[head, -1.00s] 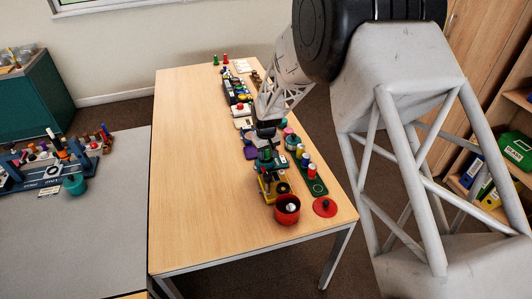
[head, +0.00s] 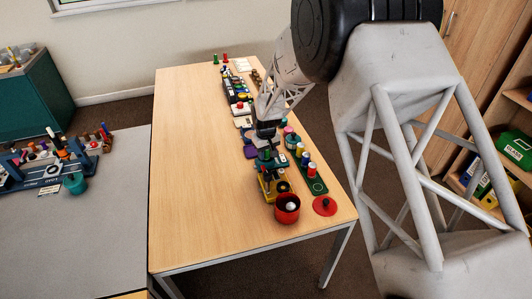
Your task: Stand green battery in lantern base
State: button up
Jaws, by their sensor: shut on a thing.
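My gripper (head: 267,146) is small and dark in the head view, pointing down over the row of objects on the wooden table. It is shut on the green battery (head: 266,154), which shows only as a small green patch under the fingers. The grip itself is too small to see clearly. A round red open container (head: 287,213) with a pale piece inside stands nearer the table's front edge, apart from the gripper; it looks like the lantern base. A red disc with a dark knob (head: 325,206) lies to its right.
A green holder (head: 318,186) with several coloured cylinders stands right of the gripper. More small objects run toward the back. The left half of the wooden table (head: 200,180) is clear. A grey table (head: 70,240) stands left.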

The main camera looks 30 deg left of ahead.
jog(key=shift+s+d+f, duration=0.1)
jog(key=shift+f, duration=0.65)
jog(key=o, duration=0.7)
jog(key=shift+r, duration=5.8)
jog(key=shift+r, duration=0.15)
